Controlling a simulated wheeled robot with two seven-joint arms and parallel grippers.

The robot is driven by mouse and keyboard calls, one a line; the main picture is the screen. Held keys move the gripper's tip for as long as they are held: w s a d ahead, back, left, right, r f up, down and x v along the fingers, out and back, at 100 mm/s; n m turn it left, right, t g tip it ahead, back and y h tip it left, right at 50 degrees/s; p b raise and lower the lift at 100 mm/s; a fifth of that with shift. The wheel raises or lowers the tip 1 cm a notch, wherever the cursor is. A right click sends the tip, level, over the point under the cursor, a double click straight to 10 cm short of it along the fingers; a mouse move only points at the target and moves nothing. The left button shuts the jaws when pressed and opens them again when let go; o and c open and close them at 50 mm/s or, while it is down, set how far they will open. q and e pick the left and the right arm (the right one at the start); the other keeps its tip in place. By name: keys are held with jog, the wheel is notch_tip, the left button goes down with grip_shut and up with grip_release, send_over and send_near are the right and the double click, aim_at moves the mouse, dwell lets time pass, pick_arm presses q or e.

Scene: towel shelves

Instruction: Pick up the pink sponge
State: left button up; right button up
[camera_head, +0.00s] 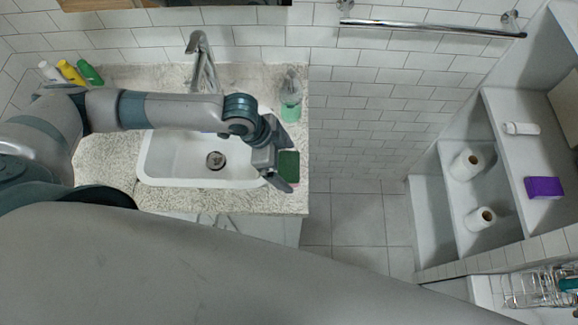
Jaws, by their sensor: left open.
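A small block with a dark green top (288,165) lies on the counter at the right of the sink. A thin pinkish edge seems to show along its lower side, so it may be the pink sponge, but I cannot be sure. My left gripper (289,154) is open above the counter's right end, its fingers on either side of the green-topped block in the picture. I cannot tell how high it is above the block or whether it touches. Part of the block is hidden by the gripper. My right gripper is not in view.
A white sink (165,160) lies under my left arm, with a faucet (201,60) behind. A green soap bottle (290,98) stands just behind the gripper. Several bottles (70,72) stand at the far left. White shelves (432,215) hold rolls (466,165) and a purple box (543,187).

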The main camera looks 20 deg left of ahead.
aim_at(286, 166)
pick_arm(q)
jog(key=shift+c, duration=0.7)
jog(key=c, duration=1)
jog(key=shift+o, duration=0.2)
jog(key=shift+r, duration=0.2)
jog(key=shift+r+b, duration=0.5)
jog(key=shift+r, duration=0.1)
notch_tip(286, 166, up, 2)
jog(key=shift+r+b, duration=0.25)
jog(key=shift+b, duration=0.35)
jog(key=s+r+p, duration=0.5)
jog(key=s+r, duration=0.2)
jog(key=s, duration=0.4)
jog(key=shift+s+d, duration=0.3)
jog(key=shift+d, duration=0.05)
